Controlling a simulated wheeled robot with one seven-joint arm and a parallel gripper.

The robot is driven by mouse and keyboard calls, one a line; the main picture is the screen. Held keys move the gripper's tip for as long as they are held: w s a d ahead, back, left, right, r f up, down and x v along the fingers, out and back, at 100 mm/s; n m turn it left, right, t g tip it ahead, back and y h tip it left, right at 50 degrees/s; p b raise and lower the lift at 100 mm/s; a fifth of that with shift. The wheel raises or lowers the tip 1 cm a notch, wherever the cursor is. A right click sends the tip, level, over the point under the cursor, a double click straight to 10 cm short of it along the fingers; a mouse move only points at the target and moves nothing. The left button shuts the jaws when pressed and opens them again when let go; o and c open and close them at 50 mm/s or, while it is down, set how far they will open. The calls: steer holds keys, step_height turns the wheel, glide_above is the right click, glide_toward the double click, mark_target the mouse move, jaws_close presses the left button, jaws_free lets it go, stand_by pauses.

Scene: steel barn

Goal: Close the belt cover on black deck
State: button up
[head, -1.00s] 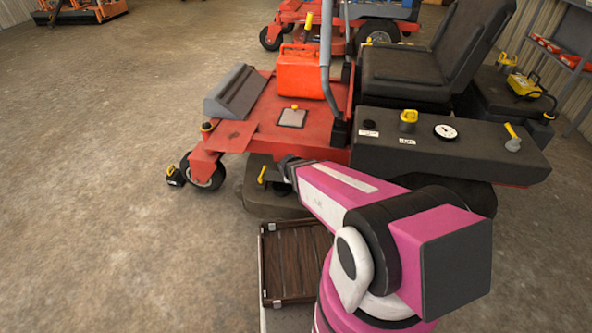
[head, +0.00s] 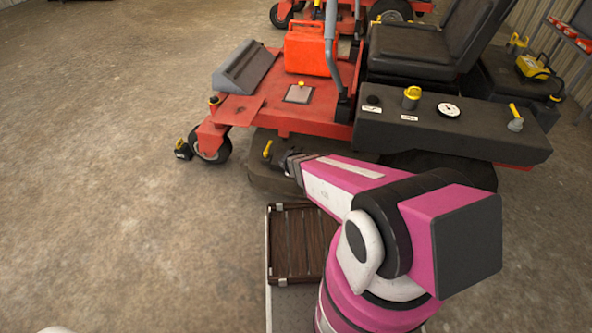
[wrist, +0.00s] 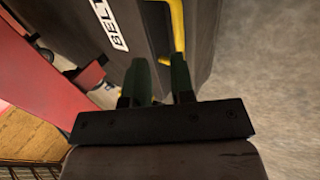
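The black deck (head: 272,180) sits low under the red mower's front platform. A yellow handle (head: 267,149) stands up on its top. In the wrist view the dark cover panel (wrist: 80,35) carries a white label, partly legible as "BELT", and the yellow handle (wrist: 178,28) runs down beside it. I cannot tell how far the cover is open. My gripper (head: 288,163) is just right of the handle in the head view. Its green fingers (wrist: 162,82) stand apart, with a gap between them. The handle's lower end is close to the right finger; contact is unclear.
The red mower platform (head: 265,110) overhangs the deck, with a red fuel can (head: 310,48) on it. A dark side console (head: 450,128) stands at right. A wooden crate (head: 271,262) lies below my arm. Bare floor is free at left.

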steer(key=v, duration=1)
steer(key=shift+s+r, duration=0.2)
steer(key=shift+r, duration=0.05)
steer(key=s+d+r+m+g+y, duration=0.1)
steer(key=s+d+r+m+g, duration=0.2)
steer(key=d+r+m, duration=0.4)
steer(key=s+d+r+m+g+y, duration=0.1)
steer(key=s+d+r+m+g, duration=0.2)
steer(key=d+r+m, duration=0.4)
steer(key=shift+r, duration=0.7)
steer(key=shift+c, duration=0.4)
